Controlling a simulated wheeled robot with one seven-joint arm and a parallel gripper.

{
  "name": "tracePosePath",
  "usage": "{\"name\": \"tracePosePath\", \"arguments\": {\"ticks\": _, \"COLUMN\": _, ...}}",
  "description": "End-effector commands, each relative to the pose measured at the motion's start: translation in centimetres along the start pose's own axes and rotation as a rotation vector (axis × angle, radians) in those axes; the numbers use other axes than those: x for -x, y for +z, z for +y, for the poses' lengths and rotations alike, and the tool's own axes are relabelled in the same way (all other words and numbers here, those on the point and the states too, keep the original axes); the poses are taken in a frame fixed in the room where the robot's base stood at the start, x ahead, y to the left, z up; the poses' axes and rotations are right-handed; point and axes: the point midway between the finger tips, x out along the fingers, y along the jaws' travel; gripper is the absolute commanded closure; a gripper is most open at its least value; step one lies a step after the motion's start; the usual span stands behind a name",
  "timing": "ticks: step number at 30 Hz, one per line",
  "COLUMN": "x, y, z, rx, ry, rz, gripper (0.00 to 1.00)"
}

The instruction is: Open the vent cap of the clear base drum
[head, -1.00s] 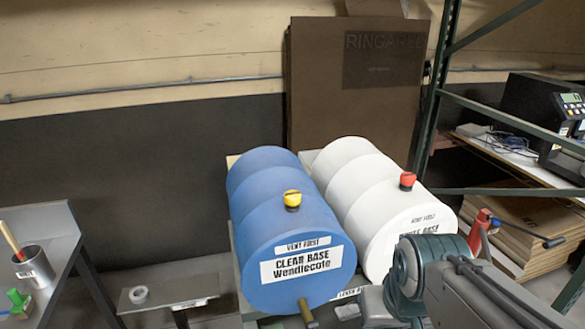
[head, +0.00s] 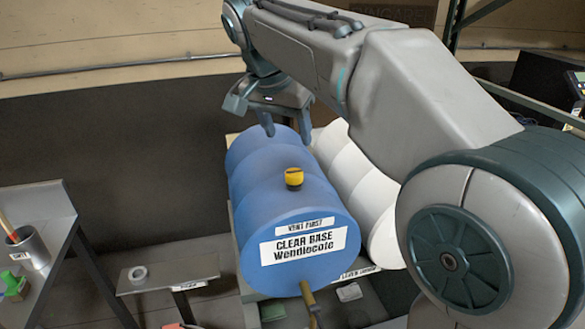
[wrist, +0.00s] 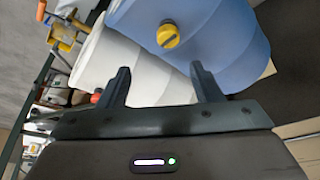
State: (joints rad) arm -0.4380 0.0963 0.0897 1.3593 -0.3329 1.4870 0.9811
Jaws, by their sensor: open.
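The clear base drum (head: 285,215) is blue and lies on its side, its labelled round end facing the head camera. My gripper (head: 268,130) is open and empty, above the rear part of the blue drum, behind the cap in the head view. In the wrist view my two fingers (wrist: 163,82) stand apart with nothing between them.
A white drum (head: 350,190) lies just right of the blue one, partly hidden by my arm. Its red cap (wrist: 97,97) shows by a finger. A brass tap (head: 308,292) projects from the blue drum's front. A low shelf (head: 160,274) with a tape roll stands left.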

Motion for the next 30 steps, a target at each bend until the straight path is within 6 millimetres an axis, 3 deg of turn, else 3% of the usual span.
{"name": "tracePosePath", "arguments": {"ticks": 3, "x": 0.5, "y": -0.1, "z": -1.4, "rx": -0.032, "ry": 0.003, "rz": 0.009, "gripper": 0.41}}
{"name": "tracePosePath", "arguments": {"ticks": 8, "x": -0.2, "y": -0.2, "z": -1.6, "rx": -0.047, "ry": 0.005, "rz": 0.012, "gripper": 0.41}}
{"name": "tracePosePath", "arguments": {"ticks": 21, "x": -8.9, "y": -0.3, "z": -1.6, "rx": -0.044, "ry": 0.006, "rz": 0.01, "gripper": 0.41}}
{"name": "tracePosePath", "arguments": {"ticks": 30, "x": -12.6, "y": -0.4, "z": -1.6, "rx": -0.046, "ry": 0.004, "rz": 0.011, "gripper": 0.41}}
